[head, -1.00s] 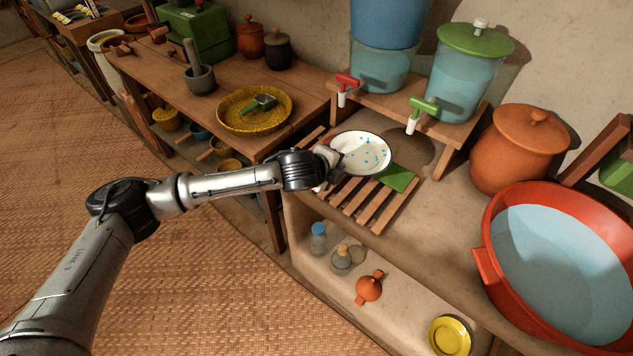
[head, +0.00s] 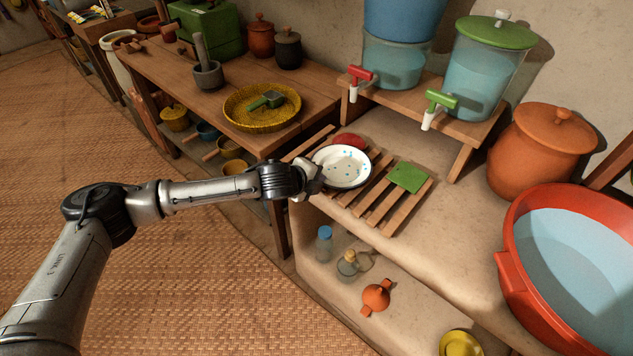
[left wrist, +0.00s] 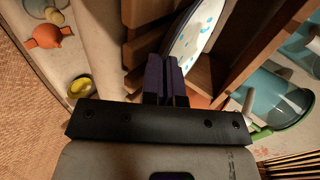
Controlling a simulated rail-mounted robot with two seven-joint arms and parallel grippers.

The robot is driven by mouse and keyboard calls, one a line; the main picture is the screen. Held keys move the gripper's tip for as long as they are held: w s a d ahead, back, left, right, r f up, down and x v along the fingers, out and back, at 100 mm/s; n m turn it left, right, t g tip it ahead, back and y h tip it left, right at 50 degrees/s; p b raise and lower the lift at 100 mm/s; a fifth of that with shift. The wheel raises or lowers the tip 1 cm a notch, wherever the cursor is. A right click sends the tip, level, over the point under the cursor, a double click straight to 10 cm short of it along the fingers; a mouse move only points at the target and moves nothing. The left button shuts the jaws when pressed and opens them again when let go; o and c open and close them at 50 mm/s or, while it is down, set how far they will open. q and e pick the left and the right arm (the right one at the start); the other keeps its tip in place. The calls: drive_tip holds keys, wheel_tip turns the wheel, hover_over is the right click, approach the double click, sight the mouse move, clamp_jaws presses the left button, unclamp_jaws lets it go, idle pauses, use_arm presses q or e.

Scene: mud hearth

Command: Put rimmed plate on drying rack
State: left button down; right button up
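The rimmed plate (head: 342,167) is white with blue specks and a dark rim. It is face up over the left part of the wooden slatted drying rack (head: 378,204); I cannot tell whether it touches the slats. My left gripper (head: 317,176) is at the plate's left edge. In the left wrist view its dark fingers (left wrist: 166,78) are close together at the rim of the plate (left wrist: 197,32), seen steeply from the side, and look shut on it. The fingertips' contact is partly hidden. My right gripper is not in view.
A green pad (head: 408,177) lies on the rack right of the plate; a red round item (head: 348,141) is behind it. Water dispensers (head: 490,72) stand on a wooden stand behind. A red basin (head: 530,280) is at right. Bottles (head: 324,240) stand on the lower shelf.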

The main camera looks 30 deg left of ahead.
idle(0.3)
use_arm(q)
drive_tip(key=c, duration=1.7)
unclamp_jaws()
drive_tip(key=shift+f, duration=0.15)
drive_tip(key=shift+o, duration=0.2)
drive_tip(key=shift+r, duration=0.2)
drive_tip(key=p+v, duration=0.5)
drive_tip(key=v, duration=0.7)
